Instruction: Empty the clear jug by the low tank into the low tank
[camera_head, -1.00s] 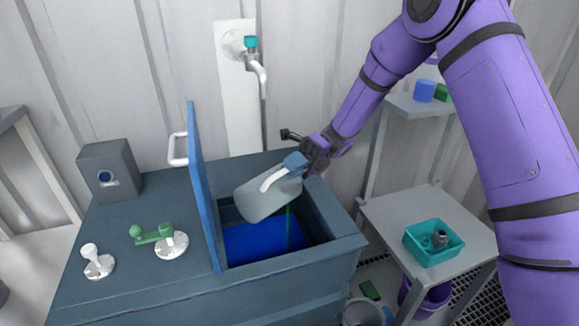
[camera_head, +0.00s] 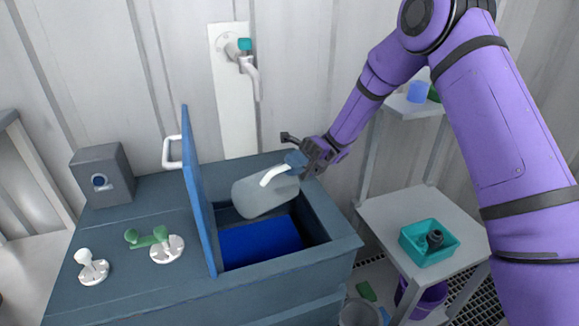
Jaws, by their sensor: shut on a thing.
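The clear jug (camera_head: 262,196) is a grey, see-through vessel with a white handle. It is tilted far over, almost lying, above the opening of the low tank (camera_head: 333,248). My gripper (camera_head: 300,162) is shut on the jug at its blue end, near the tank's back right corner. Blue liquid (camera_head: 262,243) shows inside the tank. The tank's blue lid (camera_head: 200,190) stands open on the left of the opening. No stream from the jug is visible. Whether anything remains in the jug I cannot tell.
A wall tap (camera_head: 245,60) hangs behind the tank. Valves (camera_head: 165,248) and a grey box (camera_head: 102,175) are on the deck at left. A side table (camera_head: 385,212) with a teal tray (camera_head: 428,258) stands at right. A bucket (camera_head: 361,312) is below.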

